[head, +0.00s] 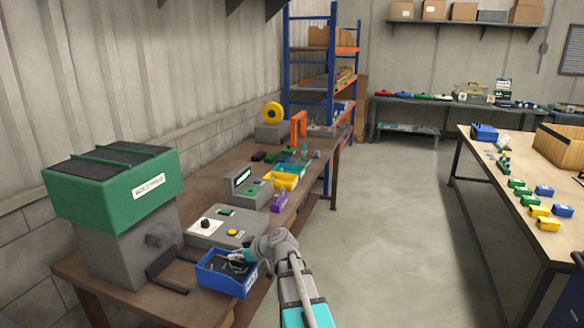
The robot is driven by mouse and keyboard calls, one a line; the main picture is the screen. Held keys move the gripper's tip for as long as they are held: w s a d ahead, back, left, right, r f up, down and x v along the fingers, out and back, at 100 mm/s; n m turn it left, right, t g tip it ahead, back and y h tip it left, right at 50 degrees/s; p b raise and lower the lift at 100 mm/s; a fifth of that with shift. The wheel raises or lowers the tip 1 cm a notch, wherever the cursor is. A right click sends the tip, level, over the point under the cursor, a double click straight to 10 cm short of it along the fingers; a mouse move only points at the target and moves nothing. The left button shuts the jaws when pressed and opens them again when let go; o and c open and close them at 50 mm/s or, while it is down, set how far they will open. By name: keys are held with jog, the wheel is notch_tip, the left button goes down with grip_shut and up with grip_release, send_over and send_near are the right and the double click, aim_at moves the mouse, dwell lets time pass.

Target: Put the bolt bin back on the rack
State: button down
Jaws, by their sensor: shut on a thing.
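The bolt bin (218,281) is an open blue box with dark bolts inside and a white label on its side. The rack (330,62) stands at the far end of the bench, with blue uprights and orange beams. Its shelves hold boxes and other items.
The green-topped machine (112,192) stands left on the workbench (115,298). A grey control box (218,229), a yellow bin (286,181) and a purple part (279,203) lie along the bench. Another table (487,193) is at right. The floor (395,215) between is clear.

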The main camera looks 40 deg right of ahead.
jog(key=shift+r+p, duration=2.5)
jog(key=shift+r, duration=0.3)
jog(key=shift+s+f, duration=0.1)
